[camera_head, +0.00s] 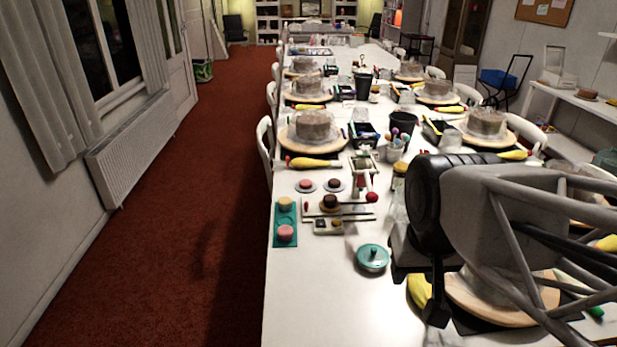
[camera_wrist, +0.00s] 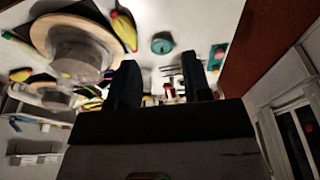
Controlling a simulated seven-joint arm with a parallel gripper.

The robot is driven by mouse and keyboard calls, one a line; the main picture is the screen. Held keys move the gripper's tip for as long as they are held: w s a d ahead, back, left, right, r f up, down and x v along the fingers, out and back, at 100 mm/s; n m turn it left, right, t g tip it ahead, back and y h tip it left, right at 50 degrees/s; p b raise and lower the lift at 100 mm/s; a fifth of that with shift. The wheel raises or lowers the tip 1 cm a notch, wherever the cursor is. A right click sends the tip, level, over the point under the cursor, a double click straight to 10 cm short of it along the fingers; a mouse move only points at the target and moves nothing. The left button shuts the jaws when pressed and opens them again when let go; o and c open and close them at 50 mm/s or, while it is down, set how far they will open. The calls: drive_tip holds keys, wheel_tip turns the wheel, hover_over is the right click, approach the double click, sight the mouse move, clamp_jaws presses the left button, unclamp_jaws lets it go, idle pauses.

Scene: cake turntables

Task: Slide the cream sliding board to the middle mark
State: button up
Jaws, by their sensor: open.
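A small cream board (camera_head: 322,209) appears to sit between thin rails on the white table, left of centre in the head view, with a dark brown round piece (camera_head: 331,202) on it. The board is small and its marks cannot be made out. In the wrist view the rails (camera_wrist: 171,70) show partly between my fingers, and the board is not clear. My gripper (camera_wrist: 160,78) is open and empty, with its two dark fingers apart. In the head view it hangs above the table to the right of the board, well apart from it.
A teal tray (camera_head: 285,222) with two round pieces lies left of the rails. A hand press (camera_head: 361,172) stands behind them. A wooden turntable (camera_head: 512,314) is under my arm. The front left table is clear.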

drive_tip(key=w+a+r+m, duration=0.2)
drive_tip(key=w+m, duration=0.3)
drive_tip(key=w, duration=1.2)
drive_tip(key=m+g, duration=0.3)
drive_tip(key=m, duration=0.9)
hover_over(306, 202)
wheel_tip(306, 202, down, 25)
drive_tip(key=shift+s+r, duration=0.1)
drive_tip(key=shift+f, duration=4.8)
drive_tip(key=shift+c, duration=0.2)
drive_tip(key=c, duration=0.7)
